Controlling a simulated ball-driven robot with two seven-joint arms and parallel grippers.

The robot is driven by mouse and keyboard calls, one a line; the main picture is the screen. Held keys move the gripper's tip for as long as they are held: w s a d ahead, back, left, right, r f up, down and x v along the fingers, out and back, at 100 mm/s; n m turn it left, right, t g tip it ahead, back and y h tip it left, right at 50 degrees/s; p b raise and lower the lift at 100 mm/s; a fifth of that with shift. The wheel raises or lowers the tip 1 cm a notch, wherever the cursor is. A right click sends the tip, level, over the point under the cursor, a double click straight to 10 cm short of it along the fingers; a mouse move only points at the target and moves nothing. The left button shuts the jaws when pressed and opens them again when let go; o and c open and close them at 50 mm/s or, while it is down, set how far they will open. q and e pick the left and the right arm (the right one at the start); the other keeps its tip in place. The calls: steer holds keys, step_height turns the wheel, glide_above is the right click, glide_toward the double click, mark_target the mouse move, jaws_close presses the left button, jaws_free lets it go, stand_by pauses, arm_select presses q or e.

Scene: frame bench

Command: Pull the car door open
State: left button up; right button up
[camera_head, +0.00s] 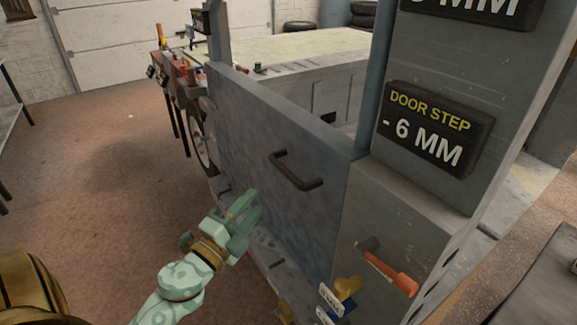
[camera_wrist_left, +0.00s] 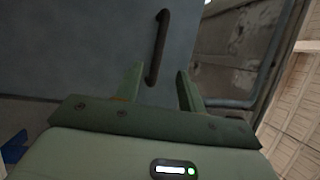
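The car door (camera_head: 255,135) is a grey-blue flat panel in its frame and looks closed or nearly so. It also fills the upper left of the left wrist view (camera_wrist_left: 80,45). Its dark bar handle (camera_head: 298,172) is on the door's right part. The handle shows ahead of the fingers in the left wrist view (camera_wrist_left: 157,48). My left gripper (camera_head: 246,210) is open and empty, in front of the door, left of and below the handle. The handle's lower end appears in line with the gap between the fingers (camera_wrist_left: 160,88). My right gripper is not in view.
A grey post with a "DOOR STEP - 6 MM" sign (camera_head: 437,128) stands right of the door. An orange-handled tool (camera_head: 390,272) and yellow parts (camera_head: 346,290) are low on the right. A cluttered red tool stand (camera_head: 178,70) is beyond. Brown floor (camera_head: 100,170) is clear at left.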

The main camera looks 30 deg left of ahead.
mark_target(283, 170)
arm_select(q)
steer(key=w, duration=0.4)
steer(key=w+r+p, duration=0.1)
steer(key=w, duration=0.3)
steer(key=w+r+p, duration=0.1)
steer(key=w, duration=0.3)
steer(key=shift+w+a, duration=0.15)
steer(key=shift+w, duration=0.15)
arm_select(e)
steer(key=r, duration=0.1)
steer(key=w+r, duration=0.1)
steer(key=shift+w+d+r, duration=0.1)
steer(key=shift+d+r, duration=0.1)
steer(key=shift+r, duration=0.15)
arm_select(q)
jaws_close()
